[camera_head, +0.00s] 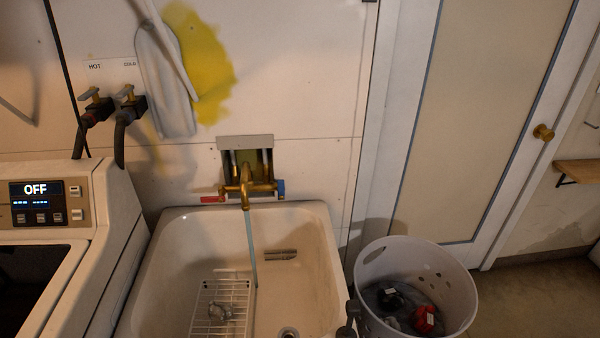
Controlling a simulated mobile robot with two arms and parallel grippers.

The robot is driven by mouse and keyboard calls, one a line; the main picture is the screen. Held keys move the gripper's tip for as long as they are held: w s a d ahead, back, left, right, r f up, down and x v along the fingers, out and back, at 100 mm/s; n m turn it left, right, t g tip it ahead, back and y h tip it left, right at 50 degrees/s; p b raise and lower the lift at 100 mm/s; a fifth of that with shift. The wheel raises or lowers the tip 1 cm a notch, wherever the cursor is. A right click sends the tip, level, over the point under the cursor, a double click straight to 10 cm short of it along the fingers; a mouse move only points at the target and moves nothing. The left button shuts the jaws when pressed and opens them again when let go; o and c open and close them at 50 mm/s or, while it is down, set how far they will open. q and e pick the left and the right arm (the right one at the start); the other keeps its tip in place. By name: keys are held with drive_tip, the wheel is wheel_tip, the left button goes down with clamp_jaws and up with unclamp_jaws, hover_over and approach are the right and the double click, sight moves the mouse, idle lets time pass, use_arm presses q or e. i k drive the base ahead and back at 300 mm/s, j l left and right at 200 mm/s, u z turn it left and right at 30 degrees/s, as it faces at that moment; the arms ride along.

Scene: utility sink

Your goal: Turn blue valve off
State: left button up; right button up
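The blue valve handle (281,189) is on the right side of the brass faucet (246,187), on the wall above the sink. The red handle (212,199) is on the faucet's left side and lies roughly level. A thin bluish stream of water (252,245) falls from the spout into the white sink (312,245). My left gripper is not in view. A small dark part (349,318) shows at the bottom edge by the sink's right rim. It may be my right gripper, but its fingers cannot be made out. Nothing touches the blue handle.
A white wire rack (243,290) stands in the sink with a small object on it. A washer (118,215) stands left of the sink. A grey basket (455,275) with dark and red items stands at right. The space before the faucet looks clear.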

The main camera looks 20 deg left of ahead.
sight(280, 182)
drive_tip(key=i+l+u, duration=0.1)
drive_tip(key=l, duration=0.55)
drive_tip(key=i+l+u, duration=0.1)
drive_tip(key=l, duration=0.5)
drive_tip(key=i+l, duration=0.2)
drive_tip(key=l, duration=0.45)
drive_tip(key=i+l+u, duration=0.15)
drive_tip(key=l, duration=0.5)
drive_tip(key=k, duration=0.05)
